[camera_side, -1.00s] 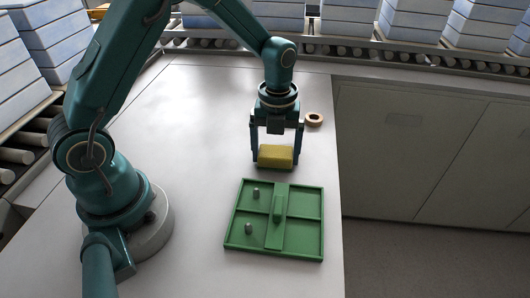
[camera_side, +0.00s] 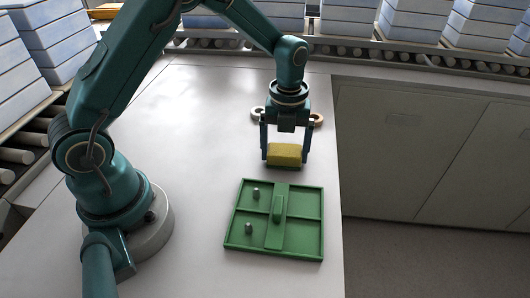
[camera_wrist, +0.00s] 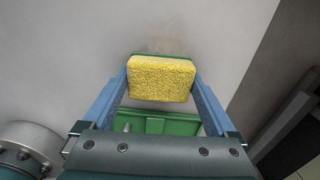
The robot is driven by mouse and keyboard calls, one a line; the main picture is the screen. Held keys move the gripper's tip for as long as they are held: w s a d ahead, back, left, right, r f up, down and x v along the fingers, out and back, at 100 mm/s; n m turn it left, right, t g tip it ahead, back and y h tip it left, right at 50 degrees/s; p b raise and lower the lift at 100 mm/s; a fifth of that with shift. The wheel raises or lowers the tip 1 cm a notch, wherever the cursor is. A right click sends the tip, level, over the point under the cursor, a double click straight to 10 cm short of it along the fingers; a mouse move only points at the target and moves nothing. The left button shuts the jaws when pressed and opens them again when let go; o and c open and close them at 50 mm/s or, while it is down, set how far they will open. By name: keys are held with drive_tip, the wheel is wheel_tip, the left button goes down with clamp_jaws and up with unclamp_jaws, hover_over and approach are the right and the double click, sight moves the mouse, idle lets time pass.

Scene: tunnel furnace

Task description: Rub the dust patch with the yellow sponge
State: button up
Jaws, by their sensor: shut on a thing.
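The yellow sponge (camera_side: 284,155) with a green backing is between the two fingers of my gripper (camera_side: 285,158), which is shut on it. It is low over the grey worktop, and I cannot tell from the side view whether it touches. In the wrist view the sponge (camera_wrist: 160,78) sits between the blue fingers of my gripper (camera_wrist: 160,85). A faint brownish dust patch (camera_wrist: 158,46) shows on the worktop just beyond the sponge's green edge in the wrist view. Part of it may be hidden under the sponge. I cannot make the patch out in the side view.
A green compartment tray (camera_side: 315,240) with small grey pieces lies in front of my gripper. Two rings, one pale (camera_side: 257,112) and one tan (camera_side: 317,119), lie behind it. The worktop (camera_side: 185,120) is clear to the left. Its right edge (camera_side: 338,190) is close by.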

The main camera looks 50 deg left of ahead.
sight(291, 177)
drive_tip(key=shift+w+a+f, duration=0.1)
drive_tip(key=shift+w+a, duration=2.55)
drive_tip(key=shift+w, duration=0.05)
drive_tip(key=shift+w+d, duration=0.6)
drive_tip(key=shift+d, duration=0.1)
drive_tip(key=shift+s+d, duration=4)
drive_tip(key=shift+s, duration=0.1)
wheel_tip(291, 177, up, 8)
